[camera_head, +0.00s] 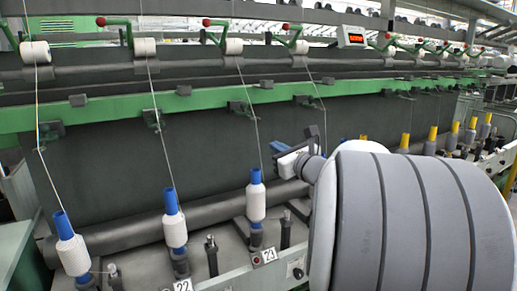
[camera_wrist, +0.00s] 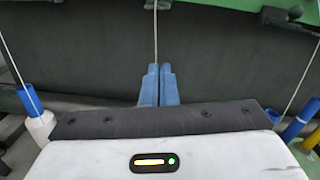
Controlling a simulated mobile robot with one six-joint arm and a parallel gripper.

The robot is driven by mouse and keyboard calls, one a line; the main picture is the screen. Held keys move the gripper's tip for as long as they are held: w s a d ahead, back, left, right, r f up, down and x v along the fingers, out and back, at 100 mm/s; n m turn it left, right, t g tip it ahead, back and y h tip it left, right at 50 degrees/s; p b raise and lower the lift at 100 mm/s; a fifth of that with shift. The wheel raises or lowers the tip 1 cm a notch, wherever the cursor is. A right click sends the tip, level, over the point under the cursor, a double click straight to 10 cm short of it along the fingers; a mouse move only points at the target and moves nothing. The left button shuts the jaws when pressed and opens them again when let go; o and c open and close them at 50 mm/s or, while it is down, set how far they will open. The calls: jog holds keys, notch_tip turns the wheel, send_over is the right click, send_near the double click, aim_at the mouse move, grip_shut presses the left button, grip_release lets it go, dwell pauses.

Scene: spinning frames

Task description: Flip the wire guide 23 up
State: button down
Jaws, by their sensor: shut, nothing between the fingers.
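The plate marked 23 (camera_head: 268,255) is at the foot of a white bobbin on a blue tube (camera_head: 255,200). Its thread runs up past a small dark wire guide (camera_head: 238,106) on the green rail, which I take as wire guide 23. The guide is too small to tell whether it is up or down. My gripper (camera_head: 281,147) is shut and empty, below and right of that guide, in front of the dark panel. In the wrist view its two blue fingers (camera_wrist: 159,85) are together, and a thread rises in line behind them.
More dark guides sit along the green rail (camera_head: 20,121). Other threads run down to bobbins, one above plate 22 (camera_head: 183,286). Red-knobbed green levers (camera_head: 216,33) stand above. My arm blocks the right part. A dark guide (camera_wrist: 280,15) shows top right in the wrist view.

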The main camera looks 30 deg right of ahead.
jog(key=w+a+r, duration=0.1)
jog(key=w+r, duration=0.3)
jog(key=w, duration=0.4)
jog(key=shift+a, duration=0.25)
jog(key=shift+w, duration=0.1)
